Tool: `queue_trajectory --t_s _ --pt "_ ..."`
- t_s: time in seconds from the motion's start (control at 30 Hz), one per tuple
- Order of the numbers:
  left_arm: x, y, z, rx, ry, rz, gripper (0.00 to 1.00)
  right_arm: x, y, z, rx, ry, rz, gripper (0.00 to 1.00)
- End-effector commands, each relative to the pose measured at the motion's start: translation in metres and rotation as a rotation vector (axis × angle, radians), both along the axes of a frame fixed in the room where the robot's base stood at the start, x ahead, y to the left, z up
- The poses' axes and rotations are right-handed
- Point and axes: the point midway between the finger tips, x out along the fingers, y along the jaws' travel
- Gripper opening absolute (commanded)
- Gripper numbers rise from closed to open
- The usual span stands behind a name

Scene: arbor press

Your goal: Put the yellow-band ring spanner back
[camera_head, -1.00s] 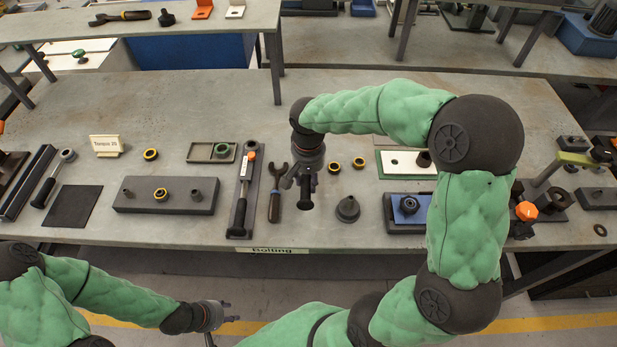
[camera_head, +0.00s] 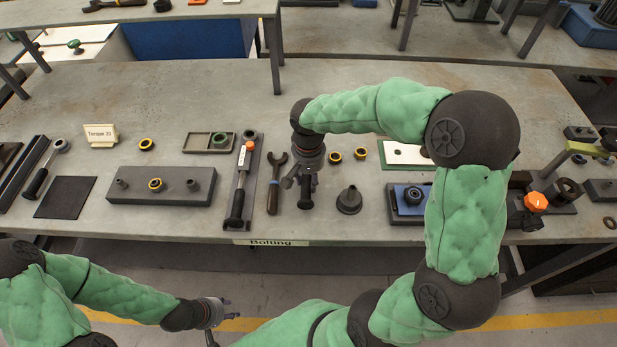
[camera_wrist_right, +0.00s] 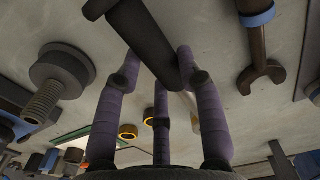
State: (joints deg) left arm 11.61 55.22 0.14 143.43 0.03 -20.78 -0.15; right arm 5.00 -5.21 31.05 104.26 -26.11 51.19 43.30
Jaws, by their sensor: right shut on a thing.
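My right gripper (camera_head: 306,180) is over the front middle of the bench, its fingers closed around a dark-handled tool (camera_head: 305,196). The right wrist view shows the thick dark handle (camera_wrist_right: 146,32) between the purple fingers (camera_wrist_right: 160,90). The tool's head is mostly hidden by the fingers, and no yellow band shows on it. I cannot tell whether it is the yellow-band ring spanner. An open-ended spanner (camera_head: 275,180) lies just left of the gripper; the right wrist view shows a blue band (camera_wrist_right: 258,17) on it. My left gripper (camera_head: 220,310) is open and empty in front of the bench.
A torque wrench (camera_head: 240,185) lies on a narrow tray left of the spanner. A block with pegs (camera_head: 120,188) stands further left.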

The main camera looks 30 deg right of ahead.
Motion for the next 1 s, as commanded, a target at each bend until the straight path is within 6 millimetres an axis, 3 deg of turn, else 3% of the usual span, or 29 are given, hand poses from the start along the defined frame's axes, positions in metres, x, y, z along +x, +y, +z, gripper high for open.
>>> queue_trajectory --t_s 0.77,0.8,0.87,1.0 --pt "0.000 0.000 -0.009 0.000 0.000 0.000 0.40 0.000 0.000 -0.013 0.000 -0.001 0.000 0.00" --pt "0.000 0.000 -0.009 0.000 0.000 0.000 0.40 0.000 0.000 -0.013 0.000 -0.001 0.000 0.46" --pt "0.000 0.000 -0.008 0.000 0.000 0.000 0.40 0.000 0.000 -0.012 0.000 -0.001 0.000 0.63" --pt "0.000 0.000 -0.008 0.000 0.000 0.000 0.40 0.000 0.000 -0.013 -0.001 -0.001 0.000 0.65"
